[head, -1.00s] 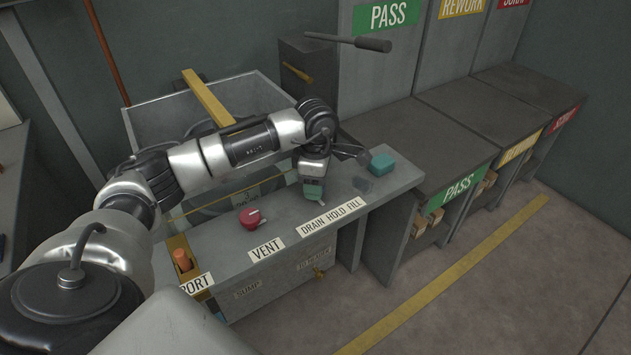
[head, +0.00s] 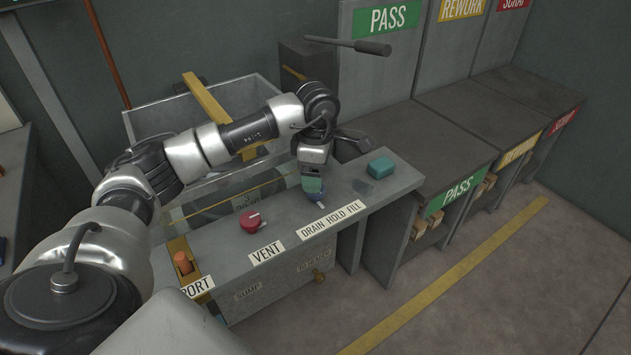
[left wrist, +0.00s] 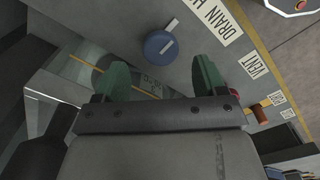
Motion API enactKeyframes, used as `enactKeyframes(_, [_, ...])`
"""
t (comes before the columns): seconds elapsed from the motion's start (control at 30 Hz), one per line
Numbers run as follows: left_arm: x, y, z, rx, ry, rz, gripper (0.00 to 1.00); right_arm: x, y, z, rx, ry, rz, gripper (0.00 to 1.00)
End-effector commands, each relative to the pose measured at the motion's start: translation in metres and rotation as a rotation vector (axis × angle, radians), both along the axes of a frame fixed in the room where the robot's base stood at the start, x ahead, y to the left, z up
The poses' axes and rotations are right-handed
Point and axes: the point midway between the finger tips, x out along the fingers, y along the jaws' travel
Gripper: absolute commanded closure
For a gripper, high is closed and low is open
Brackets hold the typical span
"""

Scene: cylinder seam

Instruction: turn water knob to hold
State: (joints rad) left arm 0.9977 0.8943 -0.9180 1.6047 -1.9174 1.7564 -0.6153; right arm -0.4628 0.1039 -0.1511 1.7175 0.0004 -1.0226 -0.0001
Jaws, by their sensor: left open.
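The blue water knob (head: 312,198) sits on the grey panel behind the "DRAIN HOLD FILL" label (head: 330,219). My left gripper (head: 312,182) is above it, and its fingers hide part of the knob in the head view. In the left wrist view the whole blue knob (left wrist: 159,44) shows beyond the fingertips of my open left gripper (left wrist: 159,66), with nothing between the green fingers. The knob's white pointer is angled up and right there, toward the label; I cannot tell which word it lines up with. My right gripper is not in view.
A red knob (head: 250,221) stands left of the blue one, behind the "VENT" label (head: 266,252). A teal block (head: 380,167) sits to the right on the panel. An orange plug (head: 183,263) stands at the left end. A basin (head: 150,122) lies behind the panel.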

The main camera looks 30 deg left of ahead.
Motion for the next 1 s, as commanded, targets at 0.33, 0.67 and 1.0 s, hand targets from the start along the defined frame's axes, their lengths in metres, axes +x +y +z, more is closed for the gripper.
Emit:
enactKeyframes(0.33, [0.000, 0.000, 0.060, 0.000, -0.001, 0.000, 0.29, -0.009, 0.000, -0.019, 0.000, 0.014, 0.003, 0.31])
enactKeyframes(0.67, [0.000, 0.000, 0.066, 0.001, 0.001, 0.000, 0.29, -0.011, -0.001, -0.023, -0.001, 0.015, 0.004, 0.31])
enactKeyframes(1.0, [0.000, 0.000, 0.066, 0.001, 0.001, 0.000, 0.29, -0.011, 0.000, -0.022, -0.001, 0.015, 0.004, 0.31])
